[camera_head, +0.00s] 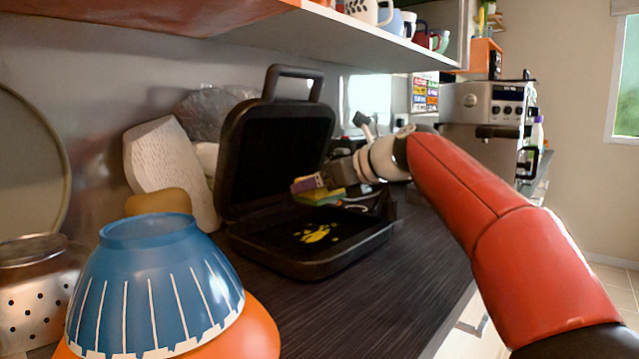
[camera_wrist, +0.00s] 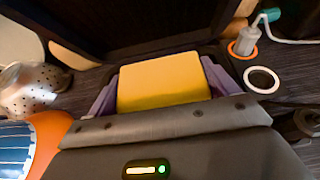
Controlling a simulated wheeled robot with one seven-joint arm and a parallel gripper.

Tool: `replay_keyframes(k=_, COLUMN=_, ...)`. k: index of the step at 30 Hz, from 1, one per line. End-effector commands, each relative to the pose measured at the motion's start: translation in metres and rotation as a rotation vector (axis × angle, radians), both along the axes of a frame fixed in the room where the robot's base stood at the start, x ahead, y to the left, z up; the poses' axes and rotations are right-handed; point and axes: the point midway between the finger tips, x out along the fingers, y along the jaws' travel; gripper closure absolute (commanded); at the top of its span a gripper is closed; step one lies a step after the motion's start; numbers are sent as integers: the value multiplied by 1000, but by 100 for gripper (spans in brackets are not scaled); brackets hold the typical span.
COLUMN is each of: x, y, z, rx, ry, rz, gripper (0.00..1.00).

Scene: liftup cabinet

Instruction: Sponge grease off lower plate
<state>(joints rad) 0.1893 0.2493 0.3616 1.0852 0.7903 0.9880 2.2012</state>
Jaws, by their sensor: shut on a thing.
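A black contact grill stands open on the dark counter, its lid (camera_head: 280,140) raised. Its lower plate (camera_head: 355,232) lies flat and carries yellow grease splotches (camera_head: 318,234). My gripper (camera_head: 312,186) has purple fingers and is shut on a sponge (camera_head: 322,198), which looks yellow with a green layer. The sponge is in front of the lid and above the rear of the lower plate, apart from the grease. In the wrist view the yellow sponge (camera_wrist: 162,82) sits between both purple fingers; the grease is hidden there.
A blue bowl (camera_head: 155,285) on an orange one and a perforated metal pot (camera_head: 35,295) stand at front left. A shelf with mugs (camera_head: 368,12) hangs above. A coffee machine (camera_head: 490,105) stands at the back right. The counter (camera_head: 400,275) right of the grill is clear.

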Motion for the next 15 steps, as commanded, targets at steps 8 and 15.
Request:
replay_keyframes(k=8, x=0, y=0, z=-31, rx=0, ry=1, rz=-1, gripper=37)
replay_keyframes(k=15, x=0, y=0, z=-52, rx=1, ry=1, rz=1, gripper=37)
